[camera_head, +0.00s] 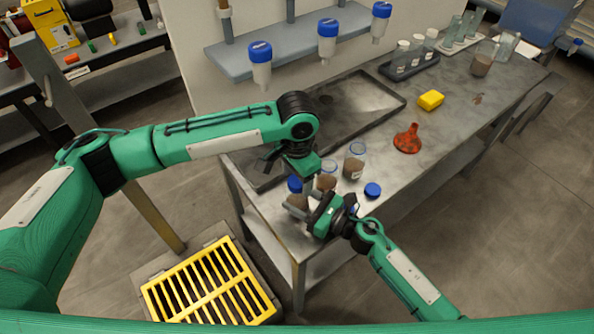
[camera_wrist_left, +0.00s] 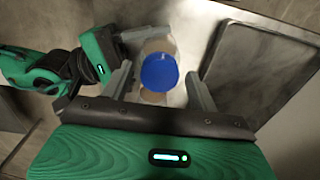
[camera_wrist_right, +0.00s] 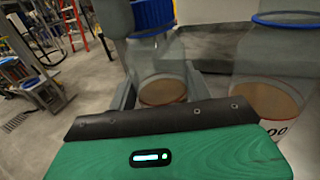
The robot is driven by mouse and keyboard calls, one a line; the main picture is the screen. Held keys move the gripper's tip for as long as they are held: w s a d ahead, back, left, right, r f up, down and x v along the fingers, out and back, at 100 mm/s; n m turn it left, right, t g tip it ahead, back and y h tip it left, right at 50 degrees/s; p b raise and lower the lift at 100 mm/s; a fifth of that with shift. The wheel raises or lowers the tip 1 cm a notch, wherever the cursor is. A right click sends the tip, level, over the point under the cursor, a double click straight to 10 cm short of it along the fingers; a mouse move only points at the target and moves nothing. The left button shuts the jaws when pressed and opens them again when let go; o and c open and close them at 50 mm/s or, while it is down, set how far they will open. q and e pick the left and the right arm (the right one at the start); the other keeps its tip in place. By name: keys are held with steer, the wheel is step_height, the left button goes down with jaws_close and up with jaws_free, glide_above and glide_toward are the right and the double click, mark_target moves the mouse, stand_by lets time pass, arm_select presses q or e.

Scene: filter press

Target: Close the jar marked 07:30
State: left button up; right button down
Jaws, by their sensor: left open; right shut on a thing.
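A clear jar of brown material (camera_wrist_right: 160,88) stands at the near corner of the bench. My right gripper (camera_head: 312,207) is shut around its body. A blue cap (camera_wrist_right: 152,14) is at the jar's mouth; I cannot tell whether it is seated. In the left wrist view the cap (camera_wrist_left: 158,71) lies between the spread fingers of my left gripper (camera_wrist_left: 160,88), which is open above the jar. The held jar's marking is not readable. Beside it stands another jar (camera_wrist_right: 270,85), its label partly showing "00". A further jar (camera_head: 354,163) and a loose blue cap (camera_head: 372,190) are nearby.
An orange funnel (camera_head: 408,139) and a yellow block (camera_head: 431,100) sit farther along the bench (camera_head: 440,140). A dark shallow tray (camera_head: 390,92) lies behind the jars. Blue-topped bottles (camera_head: 260,65) hang from a shelf above. Neighbouring jars leave little room around the held jar.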

arm_select(q)
steer(key=c, duration=1)
steer(key=o, duration=1.2)
steer(key=shift+c, duration=0.2)
step_height(320, 180, up, 12)
